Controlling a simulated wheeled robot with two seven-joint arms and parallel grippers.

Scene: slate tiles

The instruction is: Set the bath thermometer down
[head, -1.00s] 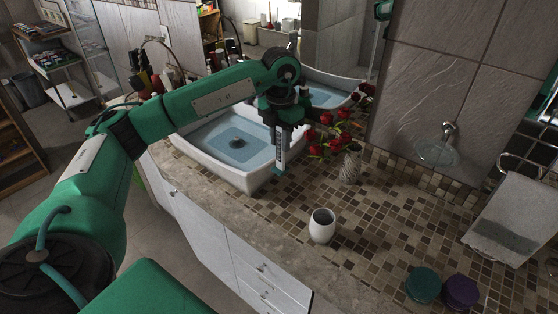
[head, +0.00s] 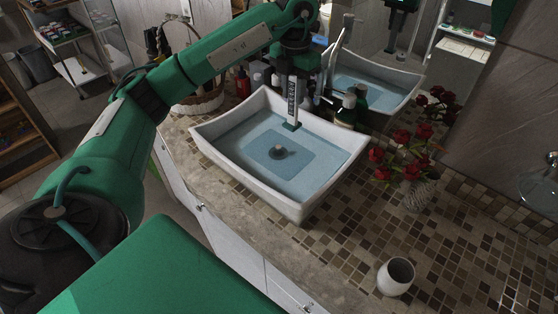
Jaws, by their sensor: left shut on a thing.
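My left gripper (head: 294,70) is shut on the bath thermometer (head: 293,102), a pale upright strip with dark markings and a teal lower end. It hangs below the gripper over the back part of the white sink (head: 298,208), which has blue water and a round drain in it. The thermometer's lower end is close to the water; I cannot tell whether it touches. The gripper hides its top. My right gripper is not in view.
A white cup (head: 395,277) and a vase of red roses (head: 418,194) stand on the tiled counter right of the sink. A basket (head: 198,98) and several bottles stand behind and left. A mirror behind reflects the sink. The counter's front right is mostly clear.

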